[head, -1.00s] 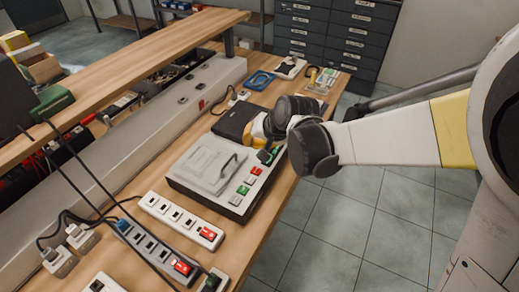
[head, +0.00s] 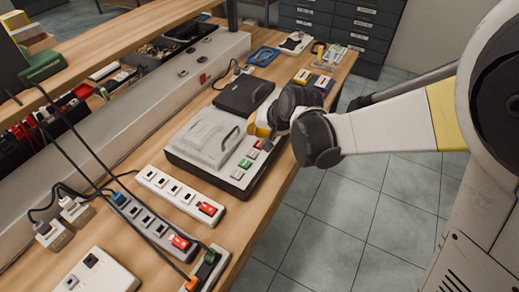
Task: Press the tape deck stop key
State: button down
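The tape deck (head: 181,163) is a flat grey-white unit with a dark base, lying on the wooden bench. A row of coloured keys runs along its right side: a white key (head: 238,173), a green key (head: 245,163), another white key (head: 252,153) and a red key (head: 258,144). Key labels are too small to read, so I cannot tell which is stop. The dark wrist hides that end. Contact and finger opening cannot be made out.
A black device (head: 240,94) lies just behind the deck. Power strips (head: 178,195) lie in front of it. A blue item (head: 263,56) and small boxes (head: 322,84) are farther back. The floor right of the bench edge is clear.

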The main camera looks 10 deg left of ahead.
aim_at(253, 140)
jog(key=shift+f+b, duration=0.35)
jog(key=shift+f, duration=0.45)
dwell(0.8)
jog(key=shift+f+b, duration=0.4)
jog(key=shift+f+b, duration=0.3)
jog(key=shift+f, duration=0.1)
dwell(0.4)
jog(key=shift+r, duration=0.1)
jog(key=shift+r+p, duration=0.6)
jog(key=shift+r, duration=0.15)
jog(key=shift+r+p, duration=1.95)
jog(key=shift+r, duration=0.55)
